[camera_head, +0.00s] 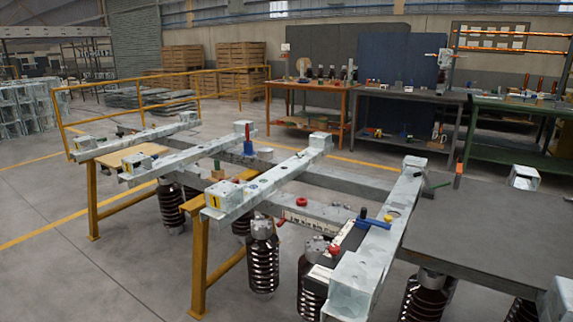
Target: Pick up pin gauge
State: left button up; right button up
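No thing in view is clearly a pin gauge at this size. A blue-handled tool (374,222) lies across the near right steel beam (397,212); it may be the gauge, but I cannot tell. A blue upright piece (248,147) with a red rod on top stands on a beam farther left. A small red knob-like part (302,201) sits on a cross member, and another red part (334,249) is near the closest beam. Neither of my grippers shows in the head view.
Yellow trestles (200,255) carry the steel frame, with dark ribbed insulators (263,265) below it. A grey table top (490,235) fills the right. An orange workbench (310,88) and a green one (515,105) stand behind. A yellow rail (150,88) runs at the back left. Floor at lower left is clear.

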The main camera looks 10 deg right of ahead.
aim_at(217, 161)
jog(key=k, duration=0.75)
jog(key=u, duration=1.25)
jog(key=i, duration=2.55)
jog(key=z, duration=1.05)
jog(key=i, duration=1.25)
jog(key=z, duration=1.35)
